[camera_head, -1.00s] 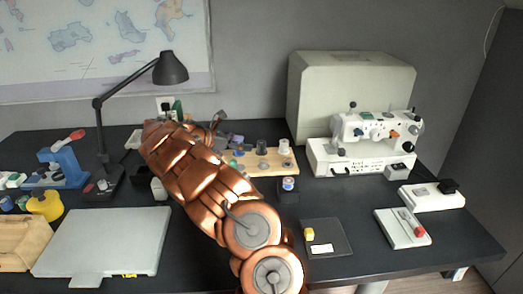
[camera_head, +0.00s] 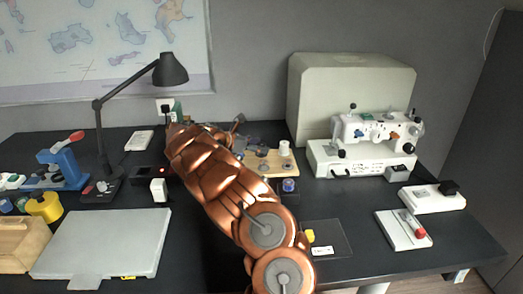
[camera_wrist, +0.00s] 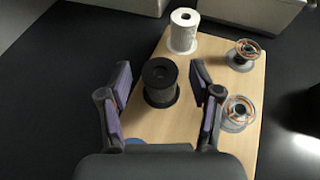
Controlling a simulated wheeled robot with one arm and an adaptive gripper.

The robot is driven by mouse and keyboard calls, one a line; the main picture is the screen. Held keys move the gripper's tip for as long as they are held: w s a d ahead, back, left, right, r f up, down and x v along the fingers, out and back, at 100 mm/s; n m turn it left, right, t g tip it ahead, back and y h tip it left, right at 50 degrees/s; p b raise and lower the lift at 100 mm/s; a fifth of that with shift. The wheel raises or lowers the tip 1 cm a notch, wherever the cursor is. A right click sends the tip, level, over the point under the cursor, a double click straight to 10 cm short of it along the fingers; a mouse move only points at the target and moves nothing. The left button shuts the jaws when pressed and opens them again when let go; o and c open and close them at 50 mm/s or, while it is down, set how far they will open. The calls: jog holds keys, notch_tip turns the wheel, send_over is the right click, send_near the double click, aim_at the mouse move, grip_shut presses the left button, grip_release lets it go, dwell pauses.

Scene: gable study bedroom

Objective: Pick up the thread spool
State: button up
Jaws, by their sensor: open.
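In the wrist view, a dark spool (camera_wrist: 160,80) with a black top flange stands upright on a light wooden board (camera_wrist: 150,122). My gripper (camera_wrist: 161,88) is open, with one finger to each side of this spool and gaps showing between. A white spool (camera_wrist: 183,31) stands behind it on the board. Two clear spools with orange-brown thread, a far one (camera_wrist: 245,55) and a near one (camera_wrist: 238,113), stand to the right. In the head view, my arm hides much of the board (camera_head: 277,163). I cannot tell which spool the task means.
A sewing machine (camera_head: 366,141) stands right of the board, before a pale case (camera_head: 350,92). A small spool or jar (camera_head: 289,186) is near the board's front. A black lamp (camera_head: 103,140) stands left. The dark desk front has free room.

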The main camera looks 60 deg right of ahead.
jog(key=c, duration=1.1)
jog(key=shift+r, duration=0.1)
